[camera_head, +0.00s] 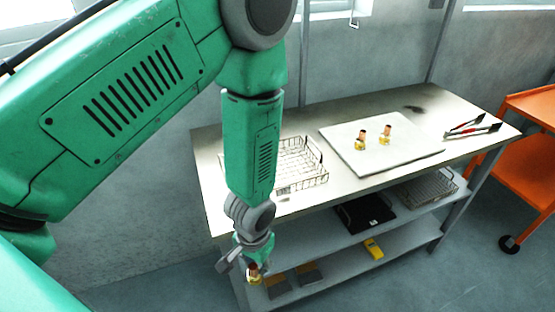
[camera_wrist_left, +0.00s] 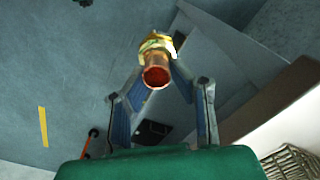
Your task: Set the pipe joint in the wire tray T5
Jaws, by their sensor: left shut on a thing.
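My left gripper (camera_head: 245,262) is shut on a brass and copper pipe joint (camera_head: 254,273) in front of the table's left front edge, below the top's level. In the left wrist view the joint (camera_wrist_left: 156,72) sits between the fingertips (camera_wrist_left: 157,84), copper end towards the camera. A wire tray (camera_head: 312,180) stands on the left of the tabletop, partly hidden by my left arm, and looks empty. A small tag on its front is too small to read. Another wire tray (camera_head: 430,188) is on the shelf below, at the right. My right gripper is not in view.
On the steel table (camera_head: 340,195), a white board (camera_head: 375,165) bears two more pipe joints (camera_head: 361,141), and red-handled tongs (camera_head: 473,127) lie at the right. Shelves below hold a black bin (camera_head: 365,215) and a yellow object (camera_head: 373,249). An orange cart (camera_head: 525,155) stands right.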

